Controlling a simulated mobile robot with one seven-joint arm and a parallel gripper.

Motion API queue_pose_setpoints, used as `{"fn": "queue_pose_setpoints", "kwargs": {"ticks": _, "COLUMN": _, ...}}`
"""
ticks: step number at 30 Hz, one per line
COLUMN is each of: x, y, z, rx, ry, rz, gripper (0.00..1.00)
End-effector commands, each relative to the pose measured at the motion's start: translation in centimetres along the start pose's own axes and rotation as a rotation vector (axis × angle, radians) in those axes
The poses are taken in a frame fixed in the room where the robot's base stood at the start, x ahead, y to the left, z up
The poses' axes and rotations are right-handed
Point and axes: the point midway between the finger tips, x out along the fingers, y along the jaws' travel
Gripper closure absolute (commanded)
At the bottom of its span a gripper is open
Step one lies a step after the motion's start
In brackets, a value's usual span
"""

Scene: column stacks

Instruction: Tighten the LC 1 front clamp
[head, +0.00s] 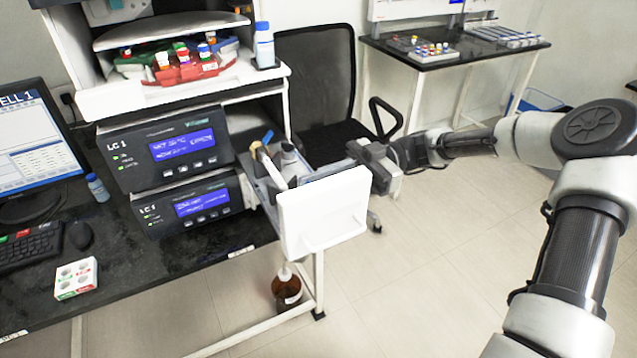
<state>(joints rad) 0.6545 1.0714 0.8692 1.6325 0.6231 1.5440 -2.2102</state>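The upper dark unit marked LC 1 (165,150) stands on the black bench, with a lit blue display whose text seems to end in OPEN. An open drawer with a white front panel (322,212) juts out to the right of the units. Inside it show a blue piece (267,137), a tan piece (258,149), a white rod-like part and a grey-capped part (288,150). I cannot tell which is the front clamp. My gripper (357,152) reaches in from the right, just beyond the panel's upper right corner. Its fingers are too small and partly hidden to judge.
A second, similar unit (190,205) sits below the upper one. A red vial rack (182,68) and a blue-white bottle (264,46) stand above. A black chair (318,80) stands behind my gripper. A brown bottle (287,287) is under the drawer. Floor at right is clear.

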Motion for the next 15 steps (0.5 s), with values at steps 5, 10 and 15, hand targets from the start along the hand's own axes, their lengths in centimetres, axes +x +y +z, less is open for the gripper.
{"fn": "queue_pose_setpoints", "kwargs": {"ticks": 5, "x": 0.08, "y": -0.04, "z": 0.03, "rx": 0.001, "ry": 0.001, "rz": -0.002, "gripper": 1.0}}
{"fn": "queue_pose_setpoints", "kwargs": {"ticks": 10, "x": 0.08, "y": -0.04, "z": 0.04, "rx": 0.001, "ry": 0.0, "rz": -0.002, "gripper": 0.66}}
{"fn": "queue_pose_setpoints", "kwargs": {"ticks": 15, "x": 0.06, "y": -0.03, "z": 0.04, "rx": 0.001, "ry": 0.0, "rz": -0.001, "gripper": 0.66}}
